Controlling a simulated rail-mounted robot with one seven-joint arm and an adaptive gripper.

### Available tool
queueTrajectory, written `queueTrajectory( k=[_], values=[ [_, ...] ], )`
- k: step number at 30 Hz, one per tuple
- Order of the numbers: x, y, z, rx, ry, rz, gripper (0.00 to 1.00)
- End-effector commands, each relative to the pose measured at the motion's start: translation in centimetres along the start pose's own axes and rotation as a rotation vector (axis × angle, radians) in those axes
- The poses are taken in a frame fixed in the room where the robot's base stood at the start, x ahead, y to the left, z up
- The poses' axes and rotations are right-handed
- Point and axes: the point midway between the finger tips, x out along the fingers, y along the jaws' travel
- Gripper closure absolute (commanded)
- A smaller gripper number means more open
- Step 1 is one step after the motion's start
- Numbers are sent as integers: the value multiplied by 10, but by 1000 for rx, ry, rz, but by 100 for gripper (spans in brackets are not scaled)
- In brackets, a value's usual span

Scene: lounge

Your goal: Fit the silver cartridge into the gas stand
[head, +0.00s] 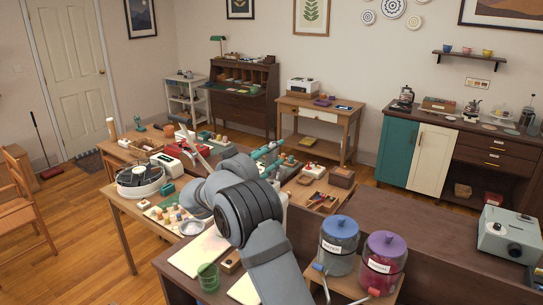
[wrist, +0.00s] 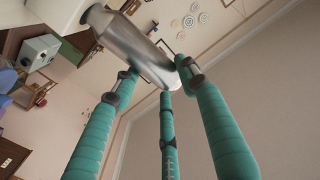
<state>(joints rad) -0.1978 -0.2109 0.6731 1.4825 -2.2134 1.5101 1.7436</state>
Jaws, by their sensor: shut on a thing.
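The silver cartridge (wrist: 138,48) is a smooth metal cylinder with a narrower neck at its upper left end in the wrist view. My gripper (wrist: 160,78) has three teal segmented fingers, and their tips are closed around the cartridge's lower right end. The cartridge lies slanted across the picture, with its neck end clear of the fingers. It is held in the air, with the wall and furniture far behind. In the head view my grey arm covers part of the worktable, and I cannot make out the cartridge there. I cannot pick out the gas stand in either view.
A green cup (head: 207,276) is on the near desk. A grey-green appliance (head: 509,235) stands at the right. The worktable behind my arm is crowded.

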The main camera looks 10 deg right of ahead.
Motion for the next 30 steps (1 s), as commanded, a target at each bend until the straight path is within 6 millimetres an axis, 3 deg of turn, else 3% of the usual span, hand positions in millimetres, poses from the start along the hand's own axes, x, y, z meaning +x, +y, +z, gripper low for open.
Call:
queueTrajectory(
  k=[14,17,30],
  values=[
    [-5,-8,-26,9,7,-20,86],
    [-5,-7,-30,9,7,-19,100],
    [-2,-4,-45,4,4,-10,100]
  ],
)
